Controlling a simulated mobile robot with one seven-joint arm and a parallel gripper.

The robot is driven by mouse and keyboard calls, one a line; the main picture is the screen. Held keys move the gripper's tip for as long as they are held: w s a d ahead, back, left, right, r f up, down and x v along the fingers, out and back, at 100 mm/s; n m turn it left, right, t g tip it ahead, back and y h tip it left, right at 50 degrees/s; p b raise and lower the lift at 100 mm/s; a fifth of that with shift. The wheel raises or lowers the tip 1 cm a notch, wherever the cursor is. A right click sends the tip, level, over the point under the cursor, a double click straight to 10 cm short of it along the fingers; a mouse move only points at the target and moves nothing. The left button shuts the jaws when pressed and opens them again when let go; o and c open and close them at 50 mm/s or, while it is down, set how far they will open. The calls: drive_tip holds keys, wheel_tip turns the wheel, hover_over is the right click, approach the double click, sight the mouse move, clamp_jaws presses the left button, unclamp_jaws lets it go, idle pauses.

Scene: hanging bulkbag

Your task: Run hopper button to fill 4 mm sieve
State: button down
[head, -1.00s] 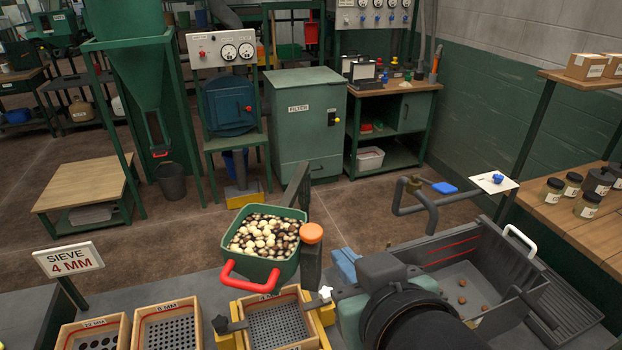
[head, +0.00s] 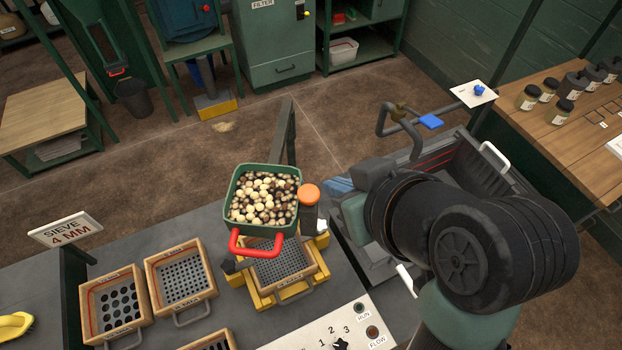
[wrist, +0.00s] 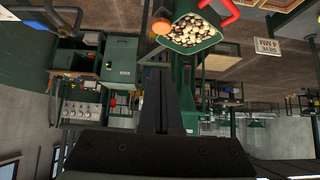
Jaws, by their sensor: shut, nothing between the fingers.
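The green hopper (head: 264,205) has a red handle and is heaped with pale and dark round pieces. An orange knob (head: 309,193) is at its right side. Below it, the 4 mm sieve (head: 285,264) sits in a yellow holder; the part of its mesh that shows looks empty. A white panel (head: 330,335) at the bottom carries a RUN button (head: 360,308), a FLOW button (head: 372,331) and a numbered dial. My gripper (wrist: 160,75) is shut and empty in the wrist view, where the hopper (wrist: 190,30) appears inverted above it. My arm hides the gripper in the head view.
Two other sieves (head: 115,308) (head: 181,277) and a partly visible one stand on the grey bench left of the holder. A SIEVE 4 MM sign (head: 66,230) is at the left. A grey tray (head: 470,165) with a white handle lies behind my arm. Jars (head: 545,92) stand on the right table.

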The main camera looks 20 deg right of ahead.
sight(312, 200)
drive_tip(key=b+x, duration=0.4)
drive_tip(key=x, duration=0.6)
drive_tip(key=shift+w, duration=0.1)
wheel_tip(312, 200, down, 2)
drive_tip(key=shift+f, duration=0.15)
drive_tip(key=shift+f+p, duration=0.35)
drive_tip(key=shift+f, duration=0.5)
drive_tip(key=shift+f+b, duration=0.5)
drive_tip(key=shift+f, duration=0.85)
idle(4.4)
